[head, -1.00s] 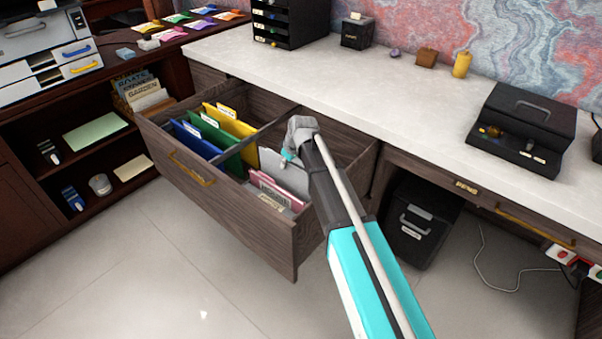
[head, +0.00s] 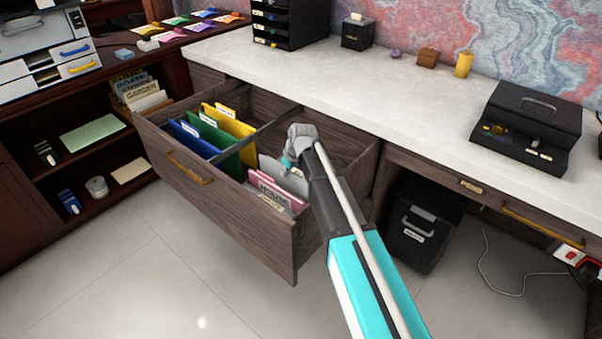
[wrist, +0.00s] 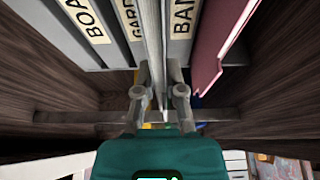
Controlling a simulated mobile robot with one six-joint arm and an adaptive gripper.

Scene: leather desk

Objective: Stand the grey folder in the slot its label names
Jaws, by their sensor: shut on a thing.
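The grey folder (head: 293,182) is upright in the right part of the open drawer (head: 240,222), behind the pink folder (head: 270,190). My gripper (head: 290,163) is shut on its top edge, low over the drawer. In the wrist view the grey folder (wrist: 153,40) shows edge-on between my fingers (wrist: 161,97). It lies between grey dividers whose labels start "GARD" (wrist: 131,18) and "BAN" (wrist: 184,18). A divider starting "BOA" (wrist: 84,18) is further left. The grey folder's own label cannot be read, and its lower edge is hidden.
Yellow (head: 234,122), green (head: 210,135) and blue (head: 190,138) folders stand in the drawer's left part, past a crossbar (head: 265,132). The pink folder (wrist: 222,45) stands right of the "BAN" divider in the wrist view. The drawer's wooden walls are close on both sides.

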